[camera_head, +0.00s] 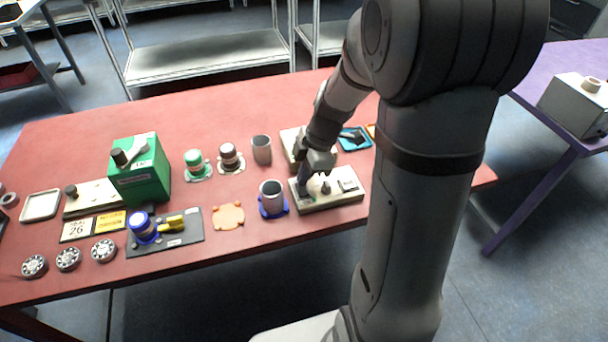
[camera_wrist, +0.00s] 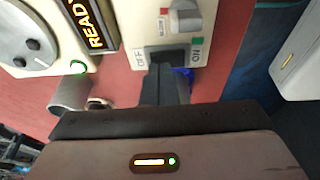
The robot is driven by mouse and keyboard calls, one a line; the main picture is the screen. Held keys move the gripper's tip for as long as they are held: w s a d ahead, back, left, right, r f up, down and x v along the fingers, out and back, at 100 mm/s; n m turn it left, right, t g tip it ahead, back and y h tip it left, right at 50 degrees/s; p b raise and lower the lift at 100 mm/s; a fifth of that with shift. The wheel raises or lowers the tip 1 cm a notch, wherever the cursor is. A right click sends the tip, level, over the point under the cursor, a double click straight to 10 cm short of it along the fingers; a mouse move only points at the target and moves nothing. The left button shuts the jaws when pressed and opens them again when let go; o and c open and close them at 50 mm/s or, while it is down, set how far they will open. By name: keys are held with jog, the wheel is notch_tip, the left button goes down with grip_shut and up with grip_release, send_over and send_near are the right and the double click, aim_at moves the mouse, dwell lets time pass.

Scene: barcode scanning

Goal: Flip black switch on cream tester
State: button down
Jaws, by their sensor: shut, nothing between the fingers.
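The cream tester (camera_head: 345,199) is a flat box near the table's front edge, right of a grey cup. In the wrist view the cream tester (camera_wrist: 185,35) shows a grey knob and OFF and ON labels. Its black switch (camera_wrist: 167,52) lies between those labels, partly hidden by my fingers. My gripper (camera_head: 303,192) points down at the tester's left end. In the wrist view my gripper (camera_wrist: 166,70) is shut and empty, its tips at the switch. I cannot tell whether they touch it, nor which way the switch is set.
A grey cup (camera_head: 271,193) on a blue holder stands just left of the tester. Another cream device (camera_head: 289,138) stands behind it, with a lit READY display (camera_wrist: 88,25) in the wrist view. A second grey cup (camera_head: 262,149) stands beside that device.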

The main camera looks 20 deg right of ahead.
jog(key=shift+f, duration=0.15)
jog(key=shift+w+f+g, duration=0.15)
jog(key=shift+f+g, duration=0.1)
jog(key=shift+g, duration=0.15)
dwell(0.4)
jog(key=shift+s+r, duration=0.15)
jog(key=shift+s, duration=0.7)
jog(key=shift+r, duration=0.15)
jog(key=shift+r, duration=0.35)
jog(key=s+a+p+v, duration=0.1)
jog(key=v, duration=1.2)
jog(key=shift+p, duration=0.4)
jog(key=shift+r, duration=0.15)
